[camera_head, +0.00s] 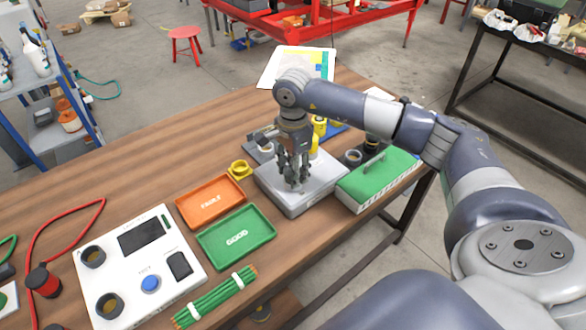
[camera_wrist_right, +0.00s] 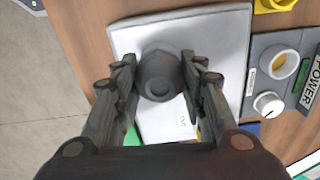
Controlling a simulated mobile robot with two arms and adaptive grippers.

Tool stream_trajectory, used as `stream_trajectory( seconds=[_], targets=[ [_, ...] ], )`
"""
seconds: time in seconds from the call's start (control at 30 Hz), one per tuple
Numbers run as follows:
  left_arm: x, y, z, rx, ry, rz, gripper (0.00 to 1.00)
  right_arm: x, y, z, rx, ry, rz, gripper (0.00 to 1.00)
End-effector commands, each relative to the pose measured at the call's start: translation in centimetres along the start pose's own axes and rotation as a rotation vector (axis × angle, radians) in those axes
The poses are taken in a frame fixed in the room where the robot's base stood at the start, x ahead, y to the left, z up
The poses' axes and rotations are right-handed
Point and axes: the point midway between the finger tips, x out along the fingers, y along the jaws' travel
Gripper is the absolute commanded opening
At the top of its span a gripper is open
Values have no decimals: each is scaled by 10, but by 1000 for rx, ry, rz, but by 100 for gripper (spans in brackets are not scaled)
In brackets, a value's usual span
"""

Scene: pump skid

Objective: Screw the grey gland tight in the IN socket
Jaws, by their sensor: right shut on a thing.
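My right gripper (camera_head: 294,176) points down over a light grey box (camera_head: 315,190) on the wooden table. In the right wrist view its fingers (camera_wrist_right: 160,82) are shut on the grey gland (camera_wrist_right: 160,72), a dark round part with a faceted top, one finger on each side. The gland is over the pale top of the box (camera_wrist_right: 195,25). The IN socket is hidden under the gland and fingers, so I cannot tell how deep the gland sits. My left gripper is not in view.
A green-topped box (camera_head: 380,175) stands close right of the grey box. An orange tray (camera_head: 210,202) and a green tray (camera_head: 236,237) lie to its left, with a yellow ring part (camera_head: 240,170) behind. A POWER panel (camera_wrist_right: 285,75) is beside it in the wrist view.

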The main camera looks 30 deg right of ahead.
Motion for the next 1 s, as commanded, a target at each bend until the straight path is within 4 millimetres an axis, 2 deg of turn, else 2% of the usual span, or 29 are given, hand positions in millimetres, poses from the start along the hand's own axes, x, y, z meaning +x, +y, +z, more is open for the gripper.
stream_trajectory(
  seconds=[0.27, 0.6, 0.87, 0.9, 0.97, 1.0],
  targets=[
    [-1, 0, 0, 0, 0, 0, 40, 1, 1, 0, 151, 0, 3, 16],
    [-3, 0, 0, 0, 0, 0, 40, 2, 1, 0, 486, 1, 4, 16],
    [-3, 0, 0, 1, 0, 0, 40, 2, 1, 0, 507, 1, 4, 16],
    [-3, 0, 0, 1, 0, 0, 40, 2, 1, 0, 507, 2, 4, 47],
    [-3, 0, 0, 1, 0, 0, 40, 2, 1, 0, 507, 1, 4, 61],
    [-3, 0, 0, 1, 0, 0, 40, 2, 1, 0, 506, 1, 4, 62]
  ],
)
